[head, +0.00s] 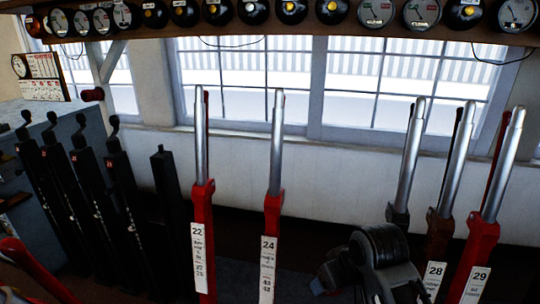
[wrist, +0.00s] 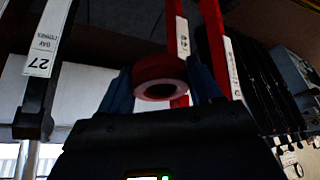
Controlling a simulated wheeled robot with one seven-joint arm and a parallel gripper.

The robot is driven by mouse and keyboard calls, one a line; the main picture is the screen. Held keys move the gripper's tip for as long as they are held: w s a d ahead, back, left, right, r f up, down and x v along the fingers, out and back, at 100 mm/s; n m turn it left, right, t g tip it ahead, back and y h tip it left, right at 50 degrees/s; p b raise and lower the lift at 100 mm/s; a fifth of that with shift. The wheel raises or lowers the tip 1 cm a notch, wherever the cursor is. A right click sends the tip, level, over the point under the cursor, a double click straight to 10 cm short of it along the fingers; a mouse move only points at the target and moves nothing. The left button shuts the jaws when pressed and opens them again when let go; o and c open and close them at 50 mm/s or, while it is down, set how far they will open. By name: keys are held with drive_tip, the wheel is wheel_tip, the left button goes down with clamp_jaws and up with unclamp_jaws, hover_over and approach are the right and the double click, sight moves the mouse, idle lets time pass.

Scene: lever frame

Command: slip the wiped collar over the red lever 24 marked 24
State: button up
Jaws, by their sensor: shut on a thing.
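In the wrist view, which looks upside down, a red lever that seems to be 24 (wrist: 172,28) runs behind the collar. The collar (wrist: 158,68) is a thick red ring with a pale face and dark hole. My gripper (wrist: 160,76) is shut on it, a blue finger on each side. The collar looks apart from the lever, though depth is hard to judge.
Red lever 22 (head: 203,225) stands left of lever 24. Levers 28 (head: 437,235) and 29 (head: 481,235) stand right. Lever 27 (wrist: 50,70) shows in the wrist view. Black levers (head: 90,185) stand far left. A shelf of instruments (head: 300,30) hangs above.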

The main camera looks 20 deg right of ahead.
drive_tip(key=shift+w+d+r, duration=0.15)
drive_tip(key=shift+w+r, duration=0.4)
drive_tip(key=shift+d+g, duration=0.1)
drive_tip(key=shift+g, duration=0.2)
